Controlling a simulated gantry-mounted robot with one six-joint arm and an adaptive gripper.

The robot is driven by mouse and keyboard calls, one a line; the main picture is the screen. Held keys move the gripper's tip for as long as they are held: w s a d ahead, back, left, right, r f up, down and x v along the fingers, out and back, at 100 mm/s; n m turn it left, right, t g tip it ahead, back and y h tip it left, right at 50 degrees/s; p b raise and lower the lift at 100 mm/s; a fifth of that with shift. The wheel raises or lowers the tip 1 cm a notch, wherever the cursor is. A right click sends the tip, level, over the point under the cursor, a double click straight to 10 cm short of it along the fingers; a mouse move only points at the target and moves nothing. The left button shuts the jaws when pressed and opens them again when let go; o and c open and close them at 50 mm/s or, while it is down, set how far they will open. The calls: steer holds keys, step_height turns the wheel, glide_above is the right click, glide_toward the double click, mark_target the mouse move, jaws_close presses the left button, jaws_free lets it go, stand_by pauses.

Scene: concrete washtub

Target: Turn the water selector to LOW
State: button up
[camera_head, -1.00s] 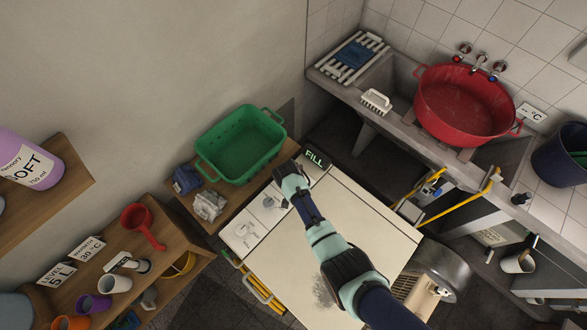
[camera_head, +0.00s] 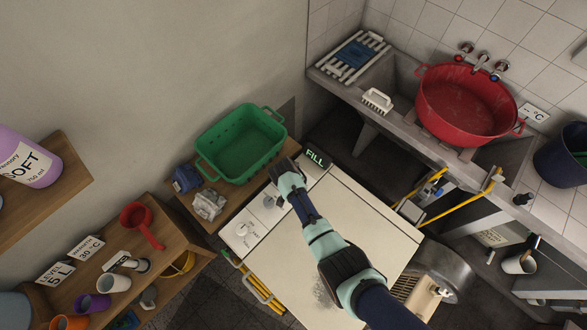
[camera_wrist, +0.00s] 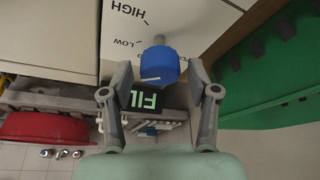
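The water selector is a blue knob (camera_wrist: 160,65) on the machine's white panel (camera_wrist: 180,28), with HIGH and LOW printed beside it in the wrist view. A short pale mark shows on the knob's lower edge; I cannot tell which label it points to. My gripper (camera_wrist: 160,72) is open, with one finger on each side of the knob and no clear contact. In the head view my gripper (camera_head: 281,170) is over the panel's far end, beside the lit FILL display (camera_head: 317,158), and hides the blue knob. The display also shows in the wrist view (camera_wrist: 150,99).
Other panel dials, one grey (camera_head: 268,202) and one white (camera_head: 243,230), lie to the lower left. A green basket (camera_head: 241,145) stands close behind the panel. A red tub (camera_head: 466,105) sits in the concrete sink at right. The machine's white top (camera_head: 365,225) is mostly clear.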

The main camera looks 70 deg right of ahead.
steer(key=v, duration=1.2)
stand_by(0.5)
steer(key=w+a+r+n+t+y, duration=0.1)
steer(key=w+a+r+n+t, duration=0.45)
steer(key=a+r, duration=0.5)
steer(key=w+a+r+n+t, duration=0.4)
steer(key=w+a+r+n, duration=0.3)
steer(key=a, duration=0.7)
steer(key=s+a+r+n+t+y, duration=0.3)
steer(key=s+a+r+n, duration=0.15)
steer(key=a+r, duration=0.5)
step_height(320, 180, up, 13)
steer(key=a+p, duration=0.1)
steer(key=p, duration=1.2)
steer(key=shift+w+r, duration=0.2)
steer(key=shift+w, duration=0.15)
